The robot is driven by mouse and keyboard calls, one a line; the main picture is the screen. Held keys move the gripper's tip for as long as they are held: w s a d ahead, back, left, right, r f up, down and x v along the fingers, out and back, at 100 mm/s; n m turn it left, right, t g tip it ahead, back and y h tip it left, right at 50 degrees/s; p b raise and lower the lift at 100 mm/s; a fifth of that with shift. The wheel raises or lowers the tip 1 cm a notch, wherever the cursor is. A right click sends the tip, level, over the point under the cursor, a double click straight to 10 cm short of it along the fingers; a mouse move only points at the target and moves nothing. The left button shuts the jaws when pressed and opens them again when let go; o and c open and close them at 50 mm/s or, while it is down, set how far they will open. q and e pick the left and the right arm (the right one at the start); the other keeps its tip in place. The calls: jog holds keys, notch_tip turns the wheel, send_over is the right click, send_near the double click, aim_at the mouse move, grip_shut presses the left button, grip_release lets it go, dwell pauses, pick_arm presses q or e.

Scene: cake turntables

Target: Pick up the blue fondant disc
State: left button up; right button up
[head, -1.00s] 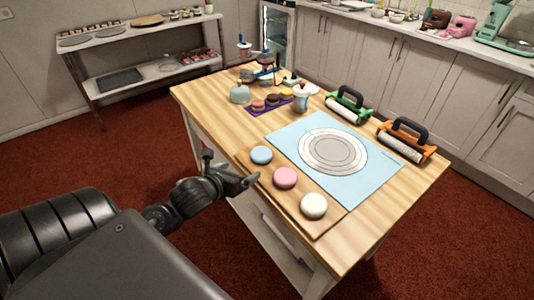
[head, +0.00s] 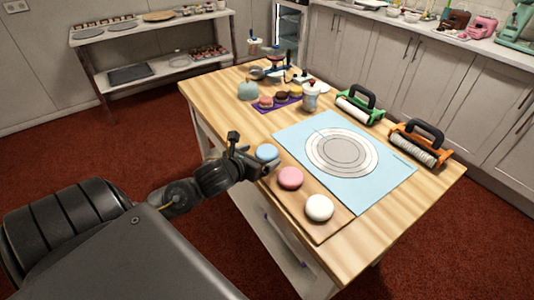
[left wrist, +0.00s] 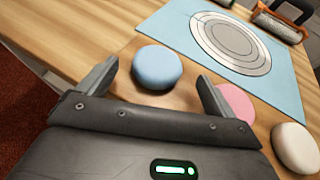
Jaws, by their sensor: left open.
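The blue fondant disc (head: 267,153) lies at the far left end of a wooden board (head: 314,233) on the table, beside a pink disc (head: 290,178) and a white disc (head: 320,208). My left gripper (head: 256,166) is at the table's left edge, close to the blue disc. In the left wrist view the blue disc (left wrist: 157,67) lies just beyond and between the two spread fingers (left wrist: 155,82), which hold nothing. The pink disc (left wrist: 237,102) is partly hidden behind the right finger. My right gripper is not in view.
A light blue mat (head: 395,181) with printed rings lies right of the board.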

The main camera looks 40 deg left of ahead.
aim_at(273, 148)
pick_arm(q)
jog(key=p+x, duration=0.1)
jog(key=x, duration=0.3)
jog(key=shift+a+r, duration=0.15)
jog(key=shift+r, duration=0.05)
jog(key=shift+w+f, duration=0.15)
jog(key=shift+w, duration=0.2)
jog(key=shift+w+f, duration=0.1)
jog(key=shift+f, duration=0.05)
jog(key=c, duration=1.1)
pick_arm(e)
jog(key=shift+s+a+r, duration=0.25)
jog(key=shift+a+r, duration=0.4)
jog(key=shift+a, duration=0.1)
